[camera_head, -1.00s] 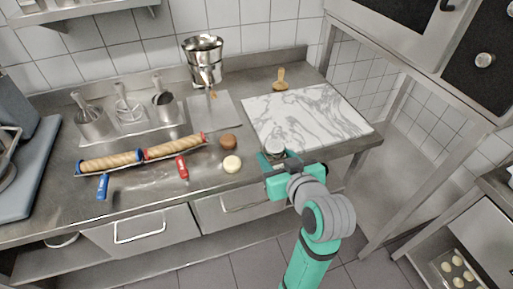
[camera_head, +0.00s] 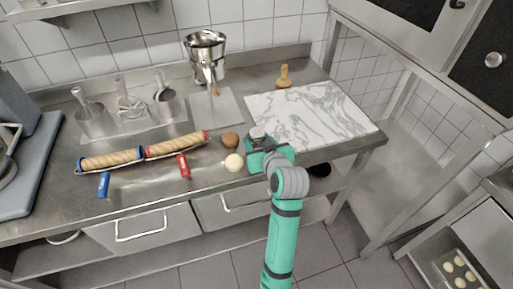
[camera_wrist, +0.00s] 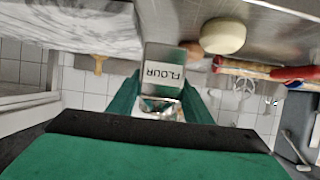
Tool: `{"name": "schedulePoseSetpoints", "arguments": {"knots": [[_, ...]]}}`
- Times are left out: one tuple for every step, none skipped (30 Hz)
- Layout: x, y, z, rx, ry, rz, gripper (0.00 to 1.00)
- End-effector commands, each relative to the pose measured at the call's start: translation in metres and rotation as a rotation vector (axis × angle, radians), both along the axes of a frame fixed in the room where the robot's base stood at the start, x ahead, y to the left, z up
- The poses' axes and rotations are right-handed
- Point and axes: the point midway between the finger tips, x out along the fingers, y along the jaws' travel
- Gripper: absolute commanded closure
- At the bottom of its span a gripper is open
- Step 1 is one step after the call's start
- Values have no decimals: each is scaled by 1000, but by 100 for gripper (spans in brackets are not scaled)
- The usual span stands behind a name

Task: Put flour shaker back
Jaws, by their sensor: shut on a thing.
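The flour shaker is a small metal container; its pale top (camera_head: 258,132) shows in the head view, and its FLOUR label (camera_wrist: 162,75) shows upside down in the wrist view. My gripper (camera_head: 262,143) is shut on it, with a green finger on each side in the wrist view (camera_wrist: 160,100). In the head view they appear at the left front corner of the marble slab (camera_head: 310,118). The shaker's lower part is hidden there by my gripper, and I cannot tell whether it touches the counter.
On the counter (camera_head: 140,195), a cream round (camera_head: 233,162) and a brown round (camera_head: 230,140) lie just left of my gripper. Further left are two filled rolls (camera_head: 176,145), a red tube (camera_head: 184,166) and a blue tube (camera_head: 103,185). Behind stand a metal bucket (camera_head: 204,58) and several steel holders (camera_head: 128,115).

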Motion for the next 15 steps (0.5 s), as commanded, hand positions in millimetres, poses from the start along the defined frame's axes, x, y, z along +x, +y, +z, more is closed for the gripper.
{"name": "schedulePoseSetpoints", "arguments": {"knots": [[2,2,-2,0,-1,1,81],[3,2,-3,0,-1,2,81],[4,3,-5,0,0,2,81],[6,4,-8,1,0,2,81],[8,5,-10,1,0,2,81],[10,6,-14,1,1,3,81],[11,6,-19,0,2,2,81],[11,6,-25,1,2,1,81],[10,5,-31,0,3,1,81],[10,5,-34,1,2,1,81],[11,5,-37,1,1,0,81],[11,5,-40,1,1,0,81],[10,4,-42,0,1,-1,81],[11,3,-44,0,0,-1,81],[11,3,-44,0,-1,-2,81]]}}
